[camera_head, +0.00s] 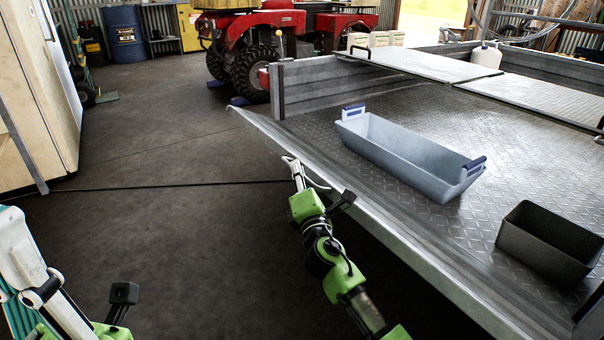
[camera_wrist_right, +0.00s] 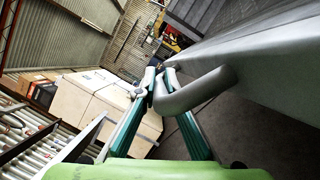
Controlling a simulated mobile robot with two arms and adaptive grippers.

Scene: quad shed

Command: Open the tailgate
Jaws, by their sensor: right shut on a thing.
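The grey metal tailgate (camera_head: 420,235) runs diagonally along the near edge of the flatbed. Its inner face shows as a sloping strip, so it leans outward from the bed. My right gripper (camera_head: 296,168) is at the outer side of the tailgate's edge, its fingertips hard to see in the head view. In the right wrist view the teal fingers (camera_wrist_right: 160,80) are closed around a grey loop handle (camera_wrist_right: 200,90) on the tailgate. My left arm is at the lower left of the head view, clear of the tailgate; its gripper (camera_head: 14,312) is partly cut off and its opening unclear.
A blue-grey tray (camera_head: 400,150) with blue handles and a dark bin (camera_head: 548,240) rest on the bed (camera_head: 330,130). A white jug (camera_head: 487,56) stands farther back. A red quad (camera_head: 245,35) is beyond. The floor (camera_head: 170,240) left of the tailgate is open, crossed by a dark cable.

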